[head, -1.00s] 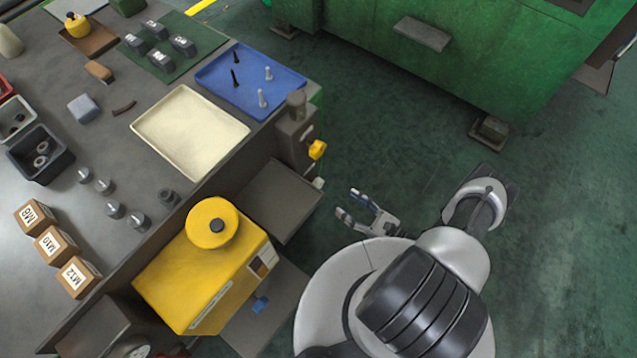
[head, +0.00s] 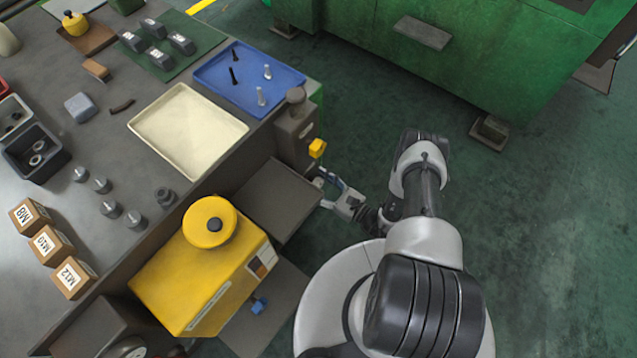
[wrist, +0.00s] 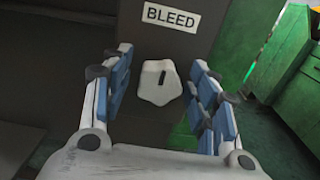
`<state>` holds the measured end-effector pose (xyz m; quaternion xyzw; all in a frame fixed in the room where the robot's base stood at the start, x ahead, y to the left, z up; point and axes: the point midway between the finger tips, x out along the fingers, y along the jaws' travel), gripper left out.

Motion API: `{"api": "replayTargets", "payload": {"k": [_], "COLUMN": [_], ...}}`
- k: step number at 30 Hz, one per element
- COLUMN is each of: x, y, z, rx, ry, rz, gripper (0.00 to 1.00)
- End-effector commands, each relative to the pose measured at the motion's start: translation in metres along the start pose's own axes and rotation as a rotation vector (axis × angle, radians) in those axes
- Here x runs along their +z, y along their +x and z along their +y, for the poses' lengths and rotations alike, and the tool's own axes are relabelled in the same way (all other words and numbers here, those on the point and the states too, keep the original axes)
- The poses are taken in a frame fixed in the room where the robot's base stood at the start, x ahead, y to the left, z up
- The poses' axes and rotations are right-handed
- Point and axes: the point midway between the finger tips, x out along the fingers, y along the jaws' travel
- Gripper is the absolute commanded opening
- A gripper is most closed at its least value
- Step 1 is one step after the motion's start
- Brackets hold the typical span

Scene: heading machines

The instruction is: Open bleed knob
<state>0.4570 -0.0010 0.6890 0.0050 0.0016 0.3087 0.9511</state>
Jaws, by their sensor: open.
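The bleed knob (wrist: 159,83) is a pale, lobed knob with a dark slot in its middle. In the wrist view it sits on a dark panel under a white label reading BLEED (wrist: 172,16). My gripper (wrist: 161,97) is open, with one blue-padded finger on each side of the knob. The fingers look apart from it, and I cannot tell how deep they reach around it. In the head view my gripper (head: 331,188) is at the side of the grey unit at the bench corner, below a yellow knob (head: 317,148). The bleed knob is hard to make out there.
A yellow box (head: 205,285) with a round top stands left of my arm, beside a grey shelf (head: 277,200). The bench holds a cream tray (head: 188,130) and a blue tray (head: 247,80). A green machine (head: 470,60) stands behind. Green floor is clear to the right.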

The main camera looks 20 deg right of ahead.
Motion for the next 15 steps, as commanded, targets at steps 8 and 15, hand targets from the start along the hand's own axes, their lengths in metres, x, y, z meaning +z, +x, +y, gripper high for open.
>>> {"api": "replayTargets", "payload": {"k": [8,15], "x": [0.0001,0.0001], "y": [-0.0002,-0.0003], "z": [-0.0001,-0.0001], "rx": [0.000,0.001], "ry": [0.000,-0.001], "rz": [0.000,0.000], "gripper": [0.45,0.29]}}
